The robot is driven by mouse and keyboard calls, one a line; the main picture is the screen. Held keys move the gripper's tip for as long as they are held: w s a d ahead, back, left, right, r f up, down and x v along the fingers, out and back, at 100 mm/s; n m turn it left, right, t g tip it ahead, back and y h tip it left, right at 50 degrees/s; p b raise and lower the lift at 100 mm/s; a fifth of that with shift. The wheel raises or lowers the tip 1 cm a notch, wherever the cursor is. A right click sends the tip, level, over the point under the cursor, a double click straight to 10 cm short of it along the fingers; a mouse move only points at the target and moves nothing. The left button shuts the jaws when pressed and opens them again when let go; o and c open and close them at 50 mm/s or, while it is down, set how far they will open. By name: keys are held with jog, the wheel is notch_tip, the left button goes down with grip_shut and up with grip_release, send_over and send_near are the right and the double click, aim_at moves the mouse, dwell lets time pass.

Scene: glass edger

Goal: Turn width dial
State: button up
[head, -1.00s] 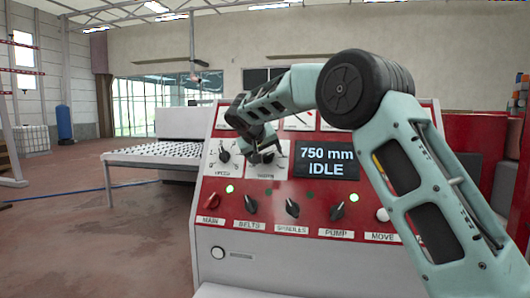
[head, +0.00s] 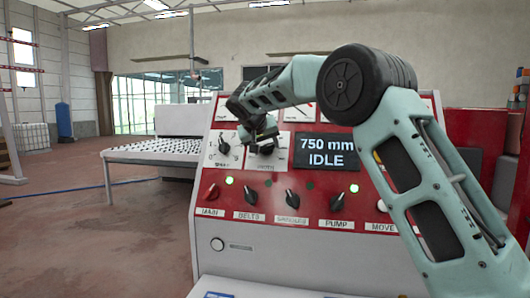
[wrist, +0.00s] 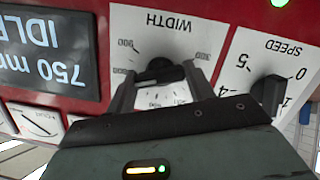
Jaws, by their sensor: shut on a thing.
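The width dial (wrist: 160,72) is a black knob on a white plate marked WIDTH, upside down in the wrist view. My gripper (wrist: 161,78) has its two fingers on either side of the knob, shut on it. In the head view my gripper (head: 263,139) is at the white dial plate left of the display, and it hides part of the knob. The display (head: 325,152) reads 750 mm IDLE. It is partly visible in the wrist view.
The speed dial (head: 223,147) is just left of the width dial. Below it is a row of switches, including the red main switch (head: 211,191) and the pump switch (head: 338,198). A roller table (head: 150,151) stands at left. Open floor is at far left.

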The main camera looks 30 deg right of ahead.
jog(key=m+b, duration=0.1)
jog(key=b, duration=0.1)
jog(key=m+b, duration=0.1)
jog(key=shift+f+m+y+b, duration=0.2)
jog(key=shift+m+y+b, duration=0.1)
jog(key=shift+m+b, duration=0.1)
jog(key=shift+r+m+t+y+b, duration=0.15)
jog(key=shift+m+t+y+b, duration=0.2)
jog(key=shift+m+b, duration=0.95)
jog(key=shift+r, duration=0.1)
jog(key=o, duration=1)
jog(key=shift+s, duration=0.1)
jog(key=b+v, duration=0.2)
jog(key=v, duration=1.5)
jog(key=shift+s+a, duration=0.1)
jog(key=shift+a, duration=0.05)
